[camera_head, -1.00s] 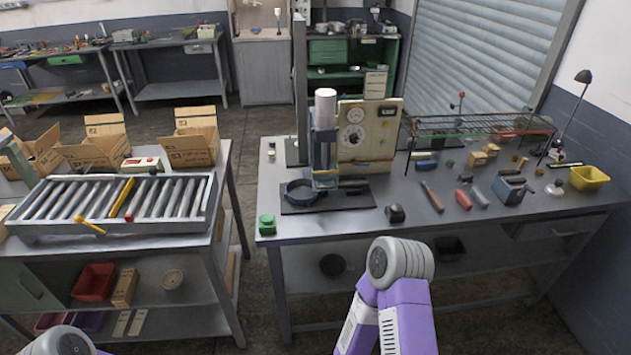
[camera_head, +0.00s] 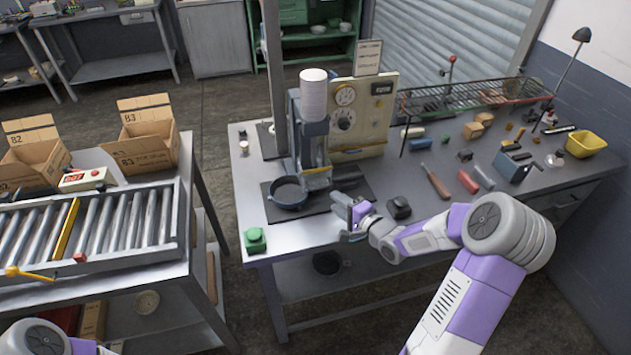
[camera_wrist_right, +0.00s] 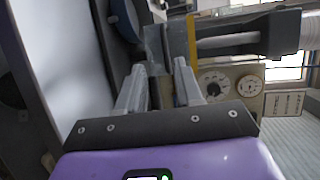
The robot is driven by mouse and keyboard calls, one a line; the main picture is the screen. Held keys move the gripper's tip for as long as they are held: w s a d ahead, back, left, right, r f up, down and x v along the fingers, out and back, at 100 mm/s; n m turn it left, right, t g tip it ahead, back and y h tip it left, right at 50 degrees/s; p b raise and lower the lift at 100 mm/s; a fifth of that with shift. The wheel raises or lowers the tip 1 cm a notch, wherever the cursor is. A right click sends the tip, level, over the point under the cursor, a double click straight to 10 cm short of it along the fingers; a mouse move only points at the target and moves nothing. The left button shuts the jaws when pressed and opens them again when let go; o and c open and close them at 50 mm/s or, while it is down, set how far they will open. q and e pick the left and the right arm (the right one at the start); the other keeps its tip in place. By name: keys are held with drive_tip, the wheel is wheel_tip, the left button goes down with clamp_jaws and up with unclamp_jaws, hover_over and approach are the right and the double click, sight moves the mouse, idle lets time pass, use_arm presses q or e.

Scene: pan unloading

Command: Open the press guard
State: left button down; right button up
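The press (camera_head: 312,125) stands on the bench, with a white cylinder on top. Its guard (camera_head: 318,179) appears to be the low grey part with a yellow edge at the front; in the wrist view the yellow strip (camera_wrist_right: 192,42) lies beyond the fingers. A dark blue round pan (camera_head: 288,193) sits at the press foot, partly seen in the wrist view (camera_wrist_right: 126,20). My right gripper (camera_head: 344,213) is just right of the pan, low over the bench's front edge. Its fingers (camera_wrist_right: 158,85) are apart; a dark part shows between them, contact unclear. My left gripper is out of view.
A small black block (camera_head: 399,208) lies right of my right gripper, and a green block (camera_head: 255,240) is at the bench's left front corner. A roller conveyor (camera_head: 130,232) is left across a gap.

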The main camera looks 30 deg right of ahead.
sight(316, 176)
drive_tip(key=w+b, duration=0.1)
drive_tip(key=w, duration=0.6)
drive_tip(key=shift+a+f, duration=0.35)
drive_tip(key=shift+a, duration=0.1)
clamp_jaws()
idle(1.0)
